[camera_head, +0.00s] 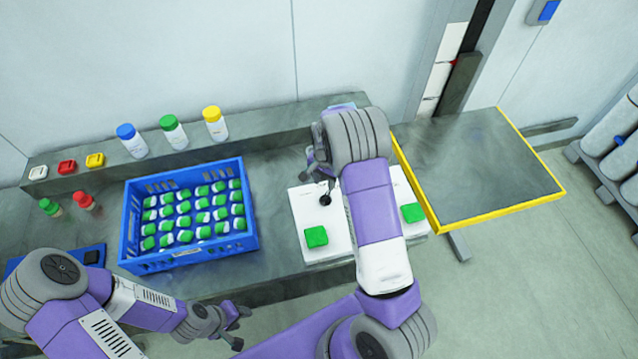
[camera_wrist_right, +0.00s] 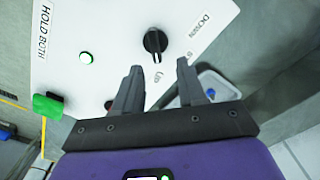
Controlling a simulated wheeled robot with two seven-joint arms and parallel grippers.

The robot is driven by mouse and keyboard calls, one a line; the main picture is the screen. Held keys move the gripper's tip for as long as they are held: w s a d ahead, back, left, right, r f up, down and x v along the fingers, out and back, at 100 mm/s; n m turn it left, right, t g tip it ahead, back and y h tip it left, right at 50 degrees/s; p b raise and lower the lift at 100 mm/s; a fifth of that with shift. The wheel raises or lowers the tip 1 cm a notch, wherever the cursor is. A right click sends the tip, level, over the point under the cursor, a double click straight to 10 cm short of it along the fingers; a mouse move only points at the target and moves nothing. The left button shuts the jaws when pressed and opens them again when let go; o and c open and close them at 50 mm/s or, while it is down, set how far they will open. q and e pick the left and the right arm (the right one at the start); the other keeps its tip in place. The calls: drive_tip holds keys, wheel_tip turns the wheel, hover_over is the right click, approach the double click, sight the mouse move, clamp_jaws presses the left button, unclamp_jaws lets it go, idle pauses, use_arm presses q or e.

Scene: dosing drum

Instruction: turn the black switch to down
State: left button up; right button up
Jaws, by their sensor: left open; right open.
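My left gripper (camera_head: 236,326) is open and empty at the bottom, in front of the bench.
A blue crate (camera_head: 190,258) of green-and-white items stands left. Bottles (camera_head: 173,133) line the back ledge. A yellow-edged platform (camera_head: 480,165) is right.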

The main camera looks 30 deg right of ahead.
sight(326, 196)
drive_tip(key=f, duration=0.4)
drive_tip(key=s+f, duration=0.1)
drive_tip(key=f, duration=0.1)
drive_tip(key=shift+w+f, duration=0.15)
drive_tip(key=shift+f, duration=0.25)
drive_tip(key=shift+c, duration=0.4)
clamp_jaws()
